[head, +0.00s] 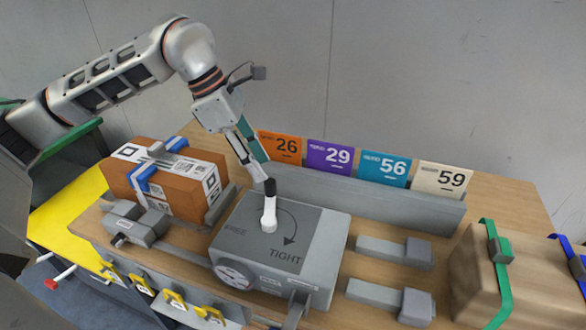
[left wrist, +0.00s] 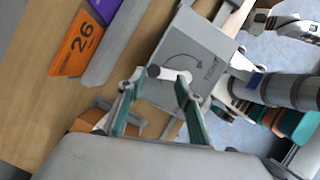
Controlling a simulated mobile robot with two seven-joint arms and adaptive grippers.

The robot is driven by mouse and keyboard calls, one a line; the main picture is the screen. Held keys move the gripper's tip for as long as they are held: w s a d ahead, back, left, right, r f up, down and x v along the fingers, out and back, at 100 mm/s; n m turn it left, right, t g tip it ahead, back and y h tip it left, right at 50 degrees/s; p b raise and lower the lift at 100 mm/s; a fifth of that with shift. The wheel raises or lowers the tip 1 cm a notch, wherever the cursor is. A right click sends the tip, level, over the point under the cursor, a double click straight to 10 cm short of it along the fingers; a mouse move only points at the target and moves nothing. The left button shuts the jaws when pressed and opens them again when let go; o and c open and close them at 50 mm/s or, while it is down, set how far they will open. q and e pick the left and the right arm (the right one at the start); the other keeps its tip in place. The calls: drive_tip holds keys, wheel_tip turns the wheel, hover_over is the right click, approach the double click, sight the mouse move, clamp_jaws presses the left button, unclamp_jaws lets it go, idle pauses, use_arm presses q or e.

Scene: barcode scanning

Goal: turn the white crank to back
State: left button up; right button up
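The white crank (head: 269,215) with its dark handle (head: 270,187) stands on the top plate of a grey box (head: 325,240). A curved arrow on the plate runs from FREE to TIGHT. My left gripper (head: 256,168) reaches down from the upper left to the dark handle. In the left wrist view its two teal-padded fingers (left wrist: 156,85) are spread apart. The dark handle (left wrist: 153,71) and white crank (left wrist: 177,75) show between and just beyond the tips. I cannot tell whether a finger touches the handle. My right gripper is not clearly seen.
A brown box with blue straps (head: 170,180) stands left of the grey box, with a grey clamp (head: 135,222) in front. Number cards (head: 331,157) stand along a grey rail (head: 400,202) behind. Grey blocks (head: 395,250) and a green-strapped box (head: 485,275) lie right.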

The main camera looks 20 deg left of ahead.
sight(270, 181)
use_arm(q)
drive_tip(key=shift+y, duration=0.3)
drive_tip(key=x, duration=0.7)
drive_tip(key=shift+w+a+f, duration=0.1)
drive_tip(key=shift+w+a, duration=0.25)
clamp_jaws()
